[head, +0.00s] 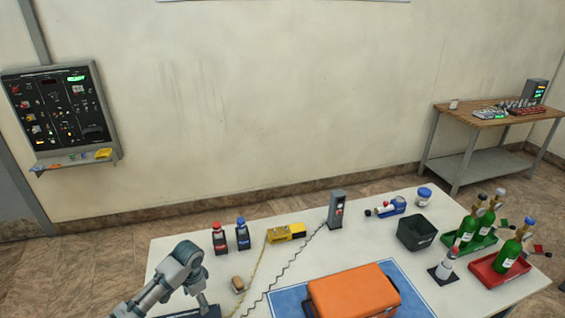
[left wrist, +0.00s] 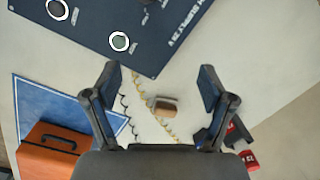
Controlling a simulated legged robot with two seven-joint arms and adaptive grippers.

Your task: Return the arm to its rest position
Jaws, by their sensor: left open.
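My left arm comes in at the lower left of the head view, over the near left part of the white table (head: 375,255). Its gripper (head: 205,306) is low in the picture and partly cut off by the bottom edge. In the left wrist view the two fingers (left wrist: 155,85) stand wide apart with nothing held between them. A small brown block (left wrist: 166,107) lies on the table below the gap, apart from the fingers. The head view shows this block (head: 238,285) just right of the gripper. My right gripper is in neither view.
An orange case (head: 355,290) sits on a blue mat (head: 290,301). Coiled cords cross the table near the gripper. Behind stand red-topped and blue-topped devices (head: 242,236), a yellow device (head: 286,233), a black bin (head: 416,232) and green bottles (head: 510,252). A dark panel (left wrist: 110,28) shows in the wrist view.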

